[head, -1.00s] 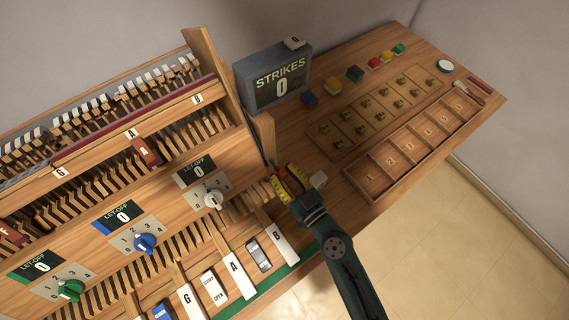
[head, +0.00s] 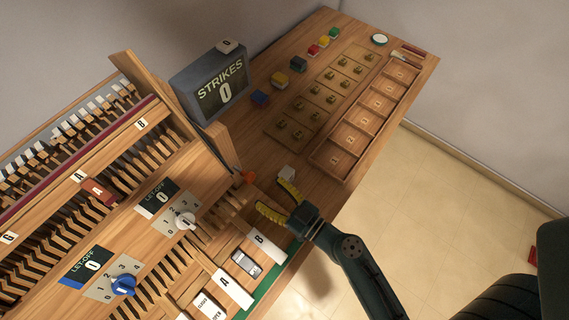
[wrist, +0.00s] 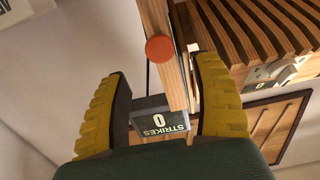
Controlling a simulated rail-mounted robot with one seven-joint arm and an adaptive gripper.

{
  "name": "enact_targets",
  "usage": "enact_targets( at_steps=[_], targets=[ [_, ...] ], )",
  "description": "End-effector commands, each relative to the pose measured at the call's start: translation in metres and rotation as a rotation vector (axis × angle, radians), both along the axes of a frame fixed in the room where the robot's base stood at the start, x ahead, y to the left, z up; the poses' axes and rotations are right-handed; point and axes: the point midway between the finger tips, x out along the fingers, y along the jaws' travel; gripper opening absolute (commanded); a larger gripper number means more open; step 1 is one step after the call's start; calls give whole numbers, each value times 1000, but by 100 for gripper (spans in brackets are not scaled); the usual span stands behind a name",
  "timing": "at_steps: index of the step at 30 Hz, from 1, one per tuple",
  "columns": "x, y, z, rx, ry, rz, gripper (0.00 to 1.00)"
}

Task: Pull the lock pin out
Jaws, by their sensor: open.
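The lock pin appears to be the part with a round orange-red head (wrist: 160,48), set at the wooden end post of the piano case. In the head view the orange head (head: 248,177) shows small at the foot of that post. My gripper (head: 269,196) has yellow ridged fingers spread apart, with the orange head just beyond their tips. In the wrist view my gripper (wrist: 163,70) is open and empty, with the orange head between the finger lines, apart from both fingers. The pin's shaft is hidden.
The wooden end post (head: 218,145) and the strikes display (head: 210,82) stand close by. White keys, such as key B (head: 264,245), lie below my gripper. A small white block (head: 287,173) sits just right of the pin. A compartment tray (head: 365,117) lies farther right.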

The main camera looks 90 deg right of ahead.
Motion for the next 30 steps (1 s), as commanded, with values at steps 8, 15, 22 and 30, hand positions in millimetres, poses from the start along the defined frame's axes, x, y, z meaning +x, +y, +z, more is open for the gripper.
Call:
enact_targets(
  at_steps=[8, 15, 22, 30],
  targets=[
    [-36, 24, 0, 0, 0, -5, 66],
    [-41, 30, 1, -3, -1, 0, 66],
    [-40, 30, 1, -3, -2, 1, 66],
    [-40, 30, 1, -2, -1, 0, 66]
  ],
)
